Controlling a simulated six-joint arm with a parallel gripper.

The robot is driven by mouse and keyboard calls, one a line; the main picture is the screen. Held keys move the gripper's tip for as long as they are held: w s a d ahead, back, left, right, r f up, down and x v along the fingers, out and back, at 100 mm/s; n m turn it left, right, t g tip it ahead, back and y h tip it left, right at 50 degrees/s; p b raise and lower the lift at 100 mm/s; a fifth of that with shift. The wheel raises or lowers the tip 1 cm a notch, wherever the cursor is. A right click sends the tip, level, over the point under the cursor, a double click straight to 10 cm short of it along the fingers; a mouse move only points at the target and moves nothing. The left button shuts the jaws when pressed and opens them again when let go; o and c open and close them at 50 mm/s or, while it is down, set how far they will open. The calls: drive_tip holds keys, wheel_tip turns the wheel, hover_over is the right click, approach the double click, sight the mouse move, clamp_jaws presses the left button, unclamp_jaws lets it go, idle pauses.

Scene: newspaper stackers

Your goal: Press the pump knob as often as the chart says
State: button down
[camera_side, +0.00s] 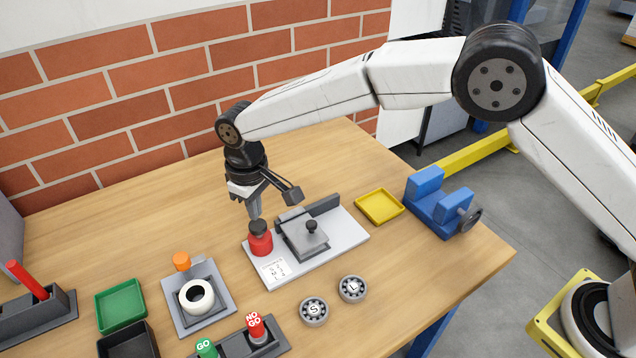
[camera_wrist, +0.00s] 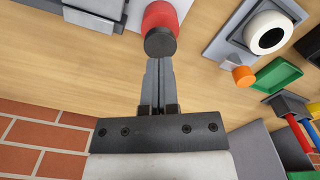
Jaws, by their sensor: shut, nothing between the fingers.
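The red pump (camera_side: 260,244) stands upright on the left part of a light grey base plate (camera_side: 348,236). Its dark knob (camera_side: 258,227) is on top. A small white chart (camera_side: 275,268) with dark marks lies on the plate in front of the pump; its marks are too small to read. My gripper (camera_side: 255,216) points down, shut and empty, with its tips right over the knob. In the wrist view the shut fingers (camera_wrist: 158,62) end at the edge of the knob (camera_wrist: 160,42), with the red body (camera_wrist: 160,14) beyond. I cannot tell whether they touch.
A grey block with a black knob (camera_side: 311,227) sits on the same plate, right of the pump. A yellow tray (camera_side: 379,206) and blue vise (camera_side: 437,203) stand further right. A white ring fixture (camera_side: 197,297) and green tray (camera_side: 121,304) stand left. A brick wall rises behind.

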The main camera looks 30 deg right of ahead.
sight(257, 224)
drive_tip(key=shift+f, duration=0.1)
idle(0.3)
drive_tip(key=shift+f, duration=1.7)
drive_tip(key=shift+r, duration=3.3)
drive_tip(key=shift+d, duration=0.15)
